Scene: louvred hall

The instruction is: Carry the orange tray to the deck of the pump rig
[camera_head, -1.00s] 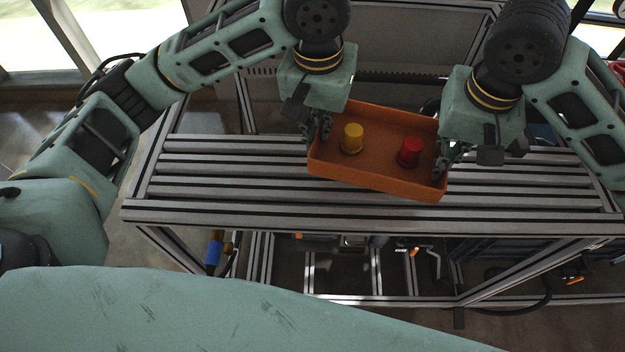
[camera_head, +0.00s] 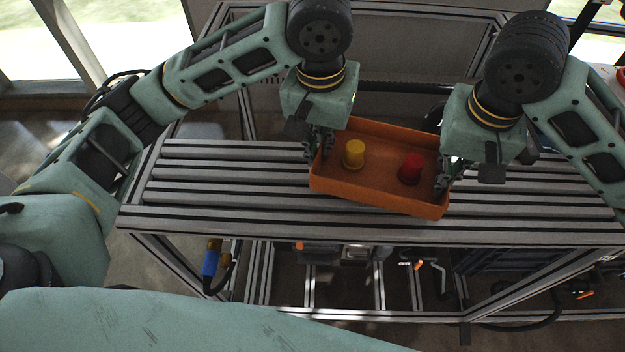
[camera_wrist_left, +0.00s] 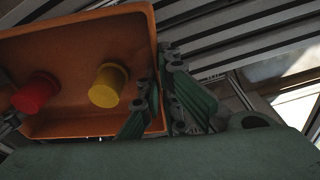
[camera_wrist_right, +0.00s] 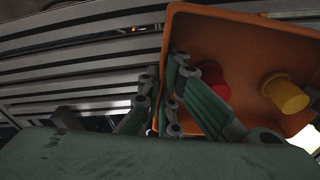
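The orange tray (camera_head: 376,196) is over the slatted metal deck of the pump rig (camera_head: 220,190), slightly turned, its right end nearer the front. I cannot tell whether it touches the slats. A yellow knobbed piece (camera_head: 354,153) and a red one (camera_head: 411,168) stand upright inside it. My left gripper (camera_head: 318,146) is shut on the tray's left wall; its fingers (camera_wrist_left: 158,100) straddle that wall in the left wrist view. My right gripper (camera_head: 446,178) is shut on the right wall, with its fingers (camera_wrist_right: 163,100) either side of it in the right wrist view.
The deck is bare left and right of the tray. An upright grey panel (camera_head: 400,55) stands behind it. Below the deck are frame bars, a blue-handled fitting (camera_head: 210,262) and other hardware.

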